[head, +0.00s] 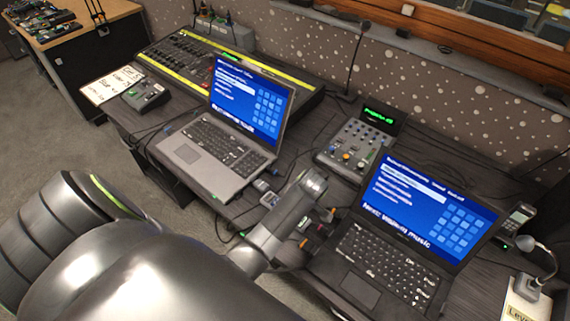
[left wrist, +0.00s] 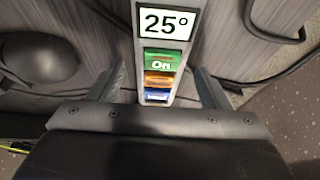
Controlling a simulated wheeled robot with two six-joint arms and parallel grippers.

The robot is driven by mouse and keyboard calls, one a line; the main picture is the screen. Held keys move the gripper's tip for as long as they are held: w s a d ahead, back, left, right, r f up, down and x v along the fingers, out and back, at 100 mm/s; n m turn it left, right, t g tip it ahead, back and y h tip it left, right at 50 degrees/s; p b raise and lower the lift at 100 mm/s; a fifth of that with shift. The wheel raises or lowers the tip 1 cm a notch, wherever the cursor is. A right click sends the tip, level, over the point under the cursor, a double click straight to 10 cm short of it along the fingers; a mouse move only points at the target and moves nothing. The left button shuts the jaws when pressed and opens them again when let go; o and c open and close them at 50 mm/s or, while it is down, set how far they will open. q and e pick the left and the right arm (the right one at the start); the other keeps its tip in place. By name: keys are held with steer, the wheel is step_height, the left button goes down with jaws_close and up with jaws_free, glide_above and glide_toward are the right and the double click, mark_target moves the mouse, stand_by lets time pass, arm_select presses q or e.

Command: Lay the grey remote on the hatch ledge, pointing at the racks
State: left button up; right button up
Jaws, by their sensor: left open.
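The grey remote (left wrist: 167,20) shows in the left wrist view, with a 25° display, a green On button, and orange and blue buttons. My left gripper (left wrist: 158,82) is open, with one finger on each side of the remote's lower part; gaps show between fingers and remote. In the head view my left arm reaches over the desk between the two laptops; I cannot make out its fingers or the remote there. The ledge (head: 425,50) runs below the wood-framed hatch window at the upper right. The racks are not clearly identifiable. My right gripper is not in view.
Two open laptops, left (head: 245,100) and right (head: 425,215), flank my arm. A small fader console (head: 355,147) and a large mixing desk (head: 185,60) stand behind. A thin microphone (head: 353,60), a lamp (head: 535,255) and loose cables are nearby. Small objects sit on the ledge.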

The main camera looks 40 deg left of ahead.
arm_select(q)
steer(key=shift+c, duration=0.4)
steer(key=c, duration=1.2)
